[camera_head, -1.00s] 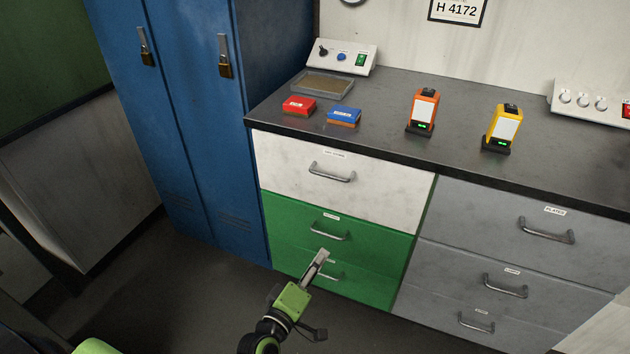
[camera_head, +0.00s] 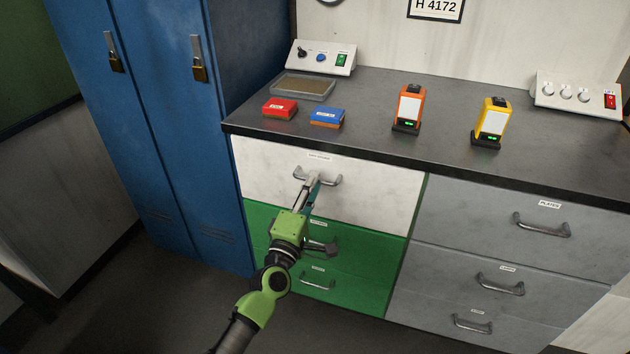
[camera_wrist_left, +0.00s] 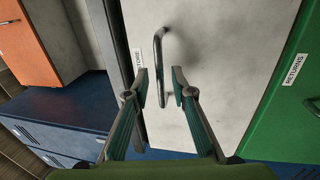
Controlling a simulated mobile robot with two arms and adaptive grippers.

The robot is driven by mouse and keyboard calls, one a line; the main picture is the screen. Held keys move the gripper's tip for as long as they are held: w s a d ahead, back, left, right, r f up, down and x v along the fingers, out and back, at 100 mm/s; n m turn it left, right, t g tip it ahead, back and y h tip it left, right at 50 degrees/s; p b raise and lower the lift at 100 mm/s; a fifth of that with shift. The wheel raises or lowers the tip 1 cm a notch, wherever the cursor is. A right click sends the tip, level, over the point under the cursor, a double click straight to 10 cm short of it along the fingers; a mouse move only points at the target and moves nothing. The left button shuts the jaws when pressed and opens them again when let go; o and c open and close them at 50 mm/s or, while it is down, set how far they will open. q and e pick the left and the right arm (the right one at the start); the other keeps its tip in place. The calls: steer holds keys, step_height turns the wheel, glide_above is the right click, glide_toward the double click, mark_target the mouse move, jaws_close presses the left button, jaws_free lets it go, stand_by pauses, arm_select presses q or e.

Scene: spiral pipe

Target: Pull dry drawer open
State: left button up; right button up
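The white drawer (camera_head: 268,170) is the top one of the left drawer column and looks shut flush. Its label is small in the head view; in the wrist view the label (camera_wrist_left: 137,66) reads partly "STORE". The metal bar handle (camera_head: 328,180) is on its front. My left gripper (camera_head: 311,181) is at this handle. In the left wrist view my left gripper (camera_wrist_left: 163,88) is open, with the handle (camera_wrist_left: 160,60) between or just ahead of its two fingertips. I cannot tell whether a finger touches it. My right gripper is not in view.
Green drawers (camera_head: 375,265) are below and grey drawers (camera_head: 510,235) to the right. Blue lockers (camera_head: 165,140) stand at the left. The dark worktop (camera_head: 360,110) carries red and blue boxes, a tray and two devices. The floor in front is clear.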

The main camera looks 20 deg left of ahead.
arm_select(q)
steer(key=shift+w+r, duration=0.15)
steer(key=shift+w, duration=0.9)
jaws_close()
steer(key=shift+d, duration=0.1)
